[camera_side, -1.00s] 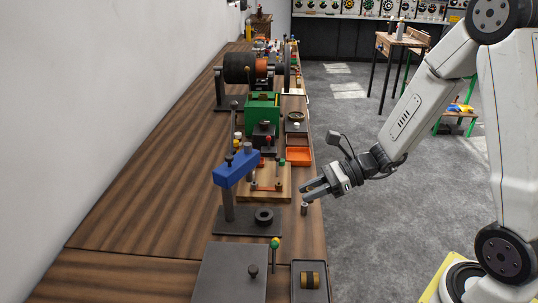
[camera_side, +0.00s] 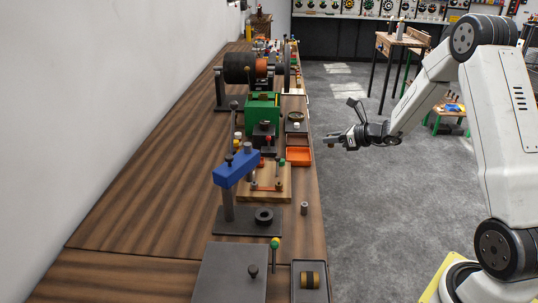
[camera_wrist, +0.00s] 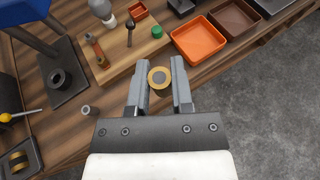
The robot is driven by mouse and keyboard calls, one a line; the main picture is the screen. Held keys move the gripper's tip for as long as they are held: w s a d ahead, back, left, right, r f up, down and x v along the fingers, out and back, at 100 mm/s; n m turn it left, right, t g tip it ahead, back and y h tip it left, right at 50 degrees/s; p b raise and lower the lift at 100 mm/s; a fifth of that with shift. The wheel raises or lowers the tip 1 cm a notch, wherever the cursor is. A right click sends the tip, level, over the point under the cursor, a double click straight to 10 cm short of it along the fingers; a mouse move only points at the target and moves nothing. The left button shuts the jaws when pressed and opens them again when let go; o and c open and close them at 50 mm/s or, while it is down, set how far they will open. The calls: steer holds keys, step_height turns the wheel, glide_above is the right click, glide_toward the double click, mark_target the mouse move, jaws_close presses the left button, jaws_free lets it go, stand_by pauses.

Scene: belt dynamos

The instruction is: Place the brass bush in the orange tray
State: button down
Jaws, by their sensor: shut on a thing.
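The brass bush (camera_wrist: 159,77) is a short brass ring with a grey centre, seen end-on between my fingertips in the wrist view. My gripper (camera_wrist: 159,88) is shut on it. In the side view my gripper (camera_side: 336,140) is in the air just right of the bench edge, and the bush (camera_side: 331,147) shows small beneath the fingertips. The orange tray (camera_wrist: 198,41) is shallow and looks empty; it lies ahead and to the right of the bush in the wrist view. In the side view the tray (camera_side: 299,156) is on the bench's right edge, left of my gripper.
A brown tray (camera_wrist: 236,18) adjoins the orange one. A wooden board (camera_wrist: 128,50) with pegs lies to their left. A small grey cylinder (camera_side: 304,208) stands on the bench nearer the side camera. A blue-armed press (camera_side: 236,168) stands left. Open floor lies right of the bench.

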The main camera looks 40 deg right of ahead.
steer(key=shift+d, duration=0.3)
steer(key=w+d+f, duration=0.3)
steer(key=w+f, duration=0.1)
steer(key=w, duration=0.4)
glide_above(306, 159)
steer(key=f, duration=0.5)
steer(key=shift+s+f, duration=0.15)
steer(key=shift+s, duration=0.1)
steer(key=shift+w+f, duration=0.1)
steer(key=shift+f, duration=0.05)
steer(key=shift+w+d+f, duration=0.1)
steer(key=shift+f, duration=1.6)
steer(key=shift+f, duration=0.1)
